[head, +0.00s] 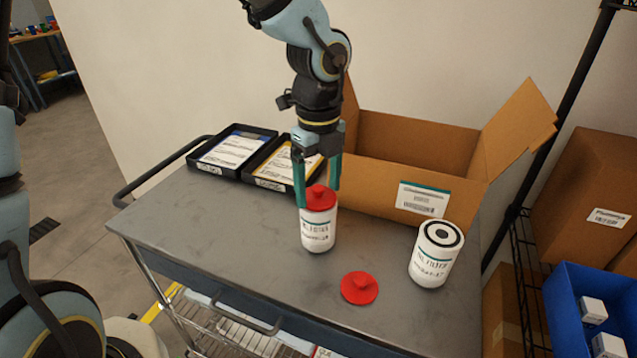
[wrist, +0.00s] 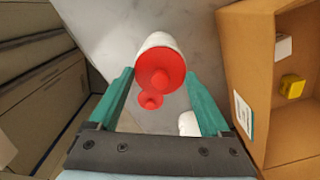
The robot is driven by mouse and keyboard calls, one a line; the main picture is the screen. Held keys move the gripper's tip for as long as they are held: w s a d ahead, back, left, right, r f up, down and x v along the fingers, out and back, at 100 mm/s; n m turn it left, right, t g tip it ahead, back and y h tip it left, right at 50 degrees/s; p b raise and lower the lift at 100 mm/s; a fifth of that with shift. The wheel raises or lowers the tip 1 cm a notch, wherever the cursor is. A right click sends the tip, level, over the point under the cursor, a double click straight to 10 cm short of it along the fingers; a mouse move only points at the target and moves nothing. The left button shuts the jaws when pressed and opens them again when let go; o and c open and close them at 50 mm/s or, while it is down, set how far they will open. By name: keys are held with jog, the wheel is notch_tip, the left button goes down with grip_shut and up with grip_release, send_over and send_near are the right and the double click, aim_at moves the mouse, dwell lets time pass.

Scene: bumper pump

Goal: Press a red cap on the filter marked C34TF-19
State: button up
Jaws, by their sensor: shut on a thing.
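A white filter (head: 317,236) with a teal band stands on the cart top, a red cap (head: 320,199) over its upper end. My gripper (head: 317,195) points down, its teal fingers on either side of that cap and shut on it. In the wrist view the cap (wrist: 160,70) lies between the fingertips, with the filter's white side (wrist: 160,41) behind it. A second filter (head: 432,262) stands uncapped to the right, its black ring top showing. A loose red cap (head: 359,288) lies on the cart between and in front of the filters. The filters' marks are too small to read surely.
The grey cart top (head: 225,235) is clear at the front left. Two black trays (head: 231,150) with papers lie at the back left. An open cardboard box (head: 385,185) stands close behind the filters. A blue bin (head: 567,310) sits on the right shelf.

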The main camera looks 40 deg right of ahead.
dwell(0.4)
jog(key=o, duration=1.1)
jog(key=shift+r+p, duration=2.45)
jog(key=shift+p, duration=0.3)
jog(key=shift+r+p, duration=0.35)
jog(key=shift+r, duration=0.7)
grip_shut()
